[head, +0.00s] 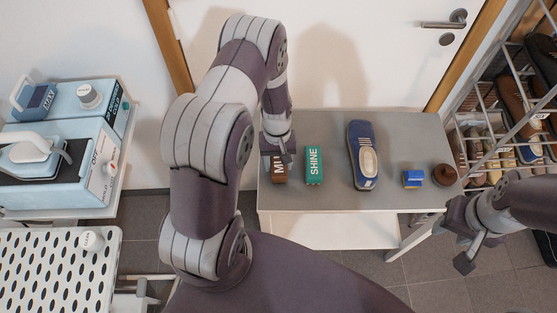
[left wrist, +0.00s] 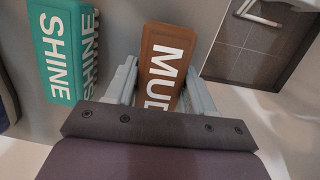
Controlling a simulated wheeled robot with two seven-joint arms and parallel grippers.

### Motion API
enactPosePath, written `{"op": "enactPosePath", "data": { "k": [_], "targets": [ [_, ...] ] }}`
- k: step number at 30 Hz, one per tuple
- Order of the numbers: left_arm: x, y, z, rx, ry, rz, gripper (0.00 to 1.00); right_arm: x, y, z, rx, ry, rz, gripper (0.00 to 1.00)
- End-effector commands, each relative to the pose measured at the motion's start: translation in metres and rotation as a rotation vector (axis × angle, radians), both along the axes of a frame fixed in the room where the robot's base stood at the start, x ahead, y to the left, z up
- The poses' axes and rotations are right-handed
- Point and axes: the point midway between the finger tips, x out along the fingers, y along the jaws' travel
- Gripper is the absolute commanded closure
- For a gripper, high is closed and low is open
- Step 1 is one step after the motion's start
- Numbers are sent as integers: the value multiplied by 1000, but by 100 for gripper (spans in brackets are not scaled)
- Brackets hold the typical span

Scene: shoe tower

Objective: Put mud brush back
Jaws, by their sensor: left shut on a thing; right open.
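The brown mud brush (head: 279,167), lettered in white, is at the left end of the grey bench, to the left of the green shine brush (head: 314,165). In the left wrist view the mud brush (left wrist: 166,62) lies between the fingers of my left gripper (left wrist: 152,88), which is shut on it. In the head view my left gripper (head: 279,155) is partly hidden by my arm, and it covers part of the brush. Whether the brush touches the bench top cannot be told. My right gripper (head: 470,246) is open and empty, right of the bench in front.
The bench (head: 335,133) also bears a blue shoe (head: 362,155), a small blue item (head: 412,179) and a brown round item (head: 444,175). A shoe rack (head: 503,100) stands at right. A perforated white board (head: 50,268) and light-blue boxes (head: 60,160) are at left.

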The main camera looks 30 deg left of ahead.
Motion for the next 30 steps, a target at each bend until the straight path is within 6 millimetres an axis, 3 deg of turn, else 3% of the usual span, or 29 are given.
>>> {"op": "enactPosePath", "data": {
  "k": [11,12,14,23,26,30],
  "targets": [
    [1,0,-7,1,-1,0,75,0,0,-3,0,0,0,57],
    [1,0,-6,1,-1,0,37,0,0,-2,0,0,0,57],
    [1,0,-5,1,-1,0,21,0,0,-2,0,0,0,57],
    [1,0,-2,1,-2,0,21,0,0,1,0,0,0,57],
    [3,1,10,1,-5,-1,21,0,0,0,0,0,0,57],
    [8,5,47,1,-8,1,21,0,0,0,0,0,0,57]
  ]
}}
